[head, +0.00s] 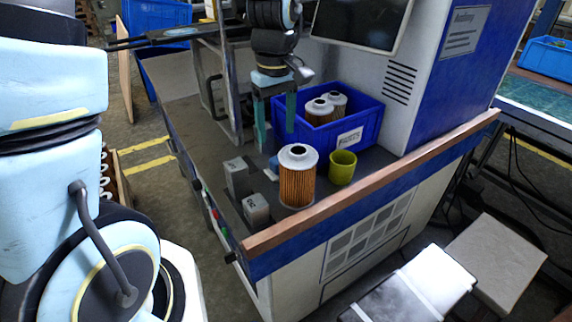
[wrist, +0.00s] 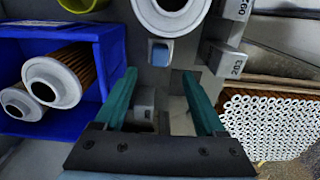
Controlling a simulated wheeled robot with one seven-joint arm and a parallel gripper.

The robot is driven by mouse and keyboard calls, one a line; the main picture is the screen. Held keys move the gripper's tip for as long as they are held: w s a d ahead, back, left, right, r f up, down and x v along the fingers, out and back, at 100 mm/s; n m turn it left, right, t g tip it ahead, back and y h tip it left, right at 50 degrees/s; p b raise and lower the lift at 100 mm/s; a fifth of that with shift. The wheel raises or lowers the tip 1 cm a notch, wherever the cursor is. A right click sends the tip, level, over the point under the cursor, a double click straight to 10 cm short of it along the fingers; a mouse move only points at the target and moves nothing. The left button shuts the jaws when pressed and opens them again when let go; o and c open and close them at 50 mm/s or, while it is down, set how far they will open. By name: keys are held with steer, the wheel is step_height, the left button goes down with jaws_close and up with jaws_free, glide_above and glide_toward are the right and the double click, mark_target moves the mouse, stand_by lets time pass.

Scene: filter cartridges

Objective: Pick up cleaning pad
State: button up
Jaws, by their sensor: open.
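The cleaning pad looks to be the small blue block with a pale edge (wrist: 160,52) on the grey bench top. In the head view it shows as a small blue patch (head: 273,163), partly hidden behind the filter cartridge. My gripper (head: 276,141) points down above the bench, its two teal fingers apart with nothing between them. In the wrist view the pad lies just beyond the fingertips (wrist: 159,74), roughly centred between them. I cannot tell the exact height of the fingertips over the bench.
An orange pleated filter cartridge (head: 297,185) stands close by the pad, with a yellow-green cup (head: 342,170) to its right. A blue bin (head: 363,124) holding white-capped cartridges is beside my gripper. Grey numbered blocks (head: 257,211) stand left of the cartridge. A wooden edge (head: 375,180) borders the bench.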

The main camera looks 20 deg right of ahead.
mark_target(277, 159)
step_height(277, 159, down, 9)
steer(key=shift+f+p, duration=0.15)
steer(key=shift+p, duration=0.8)
steer(key=shift+c, duration=0.2)
jaws_close()
